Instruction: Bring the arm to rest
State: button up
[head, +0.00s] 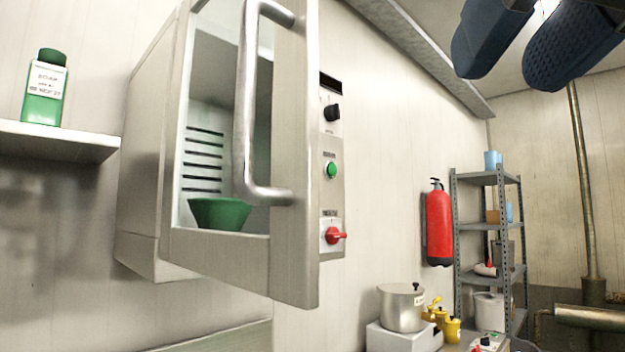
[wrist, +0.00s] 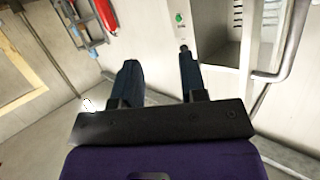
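My gripper (head: 508,74) hangs at the top right of the head view, its two dark blue fingers apart. In the wrist view my gripper (wrist: 157,62) also shows spread fingers, with only pale wall and floor between them. It holds nothing. It is in the air, and in the head view it appears well to the right of the wall cabinet (head: 150,175).
The cabinet door (head: 296,265) stands open, its handle (head: 240,100) jutting out. A green bowl (head: 220,213) sits inside. A green bottle (head: 45,90) stands on a shelf at left. A fire extinguisher (head: 438,225), metal rack (head: 490,178) and pot (head: 402,310) are at right.

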jog(key=w+d+f+g, duration=0.2)
jog(key=w+d+f, duration=0.4)
jog(key=d+f, duration=0.1)
jog(key=w+d+f+g, duration=0.1)
jog(key=d+f, duration=0.3)
jog(key=f, duration=0.4)
jog(key=w+d+f+g, duration=0.2)
jog(key=d+f+g, duration=0.1)
jog(key=f, duration=0.5)
jog(key=w+d+f+g+h, duration=0.1)
jog(key=w+d+f+g, duration=0.1)
jog(key=d+f, duration=0.3)
notch_tip(320, 180, down, 3)
jog(key=shift+f+g, duration=0.2)
jog(key=shift+g, duration=0.3)
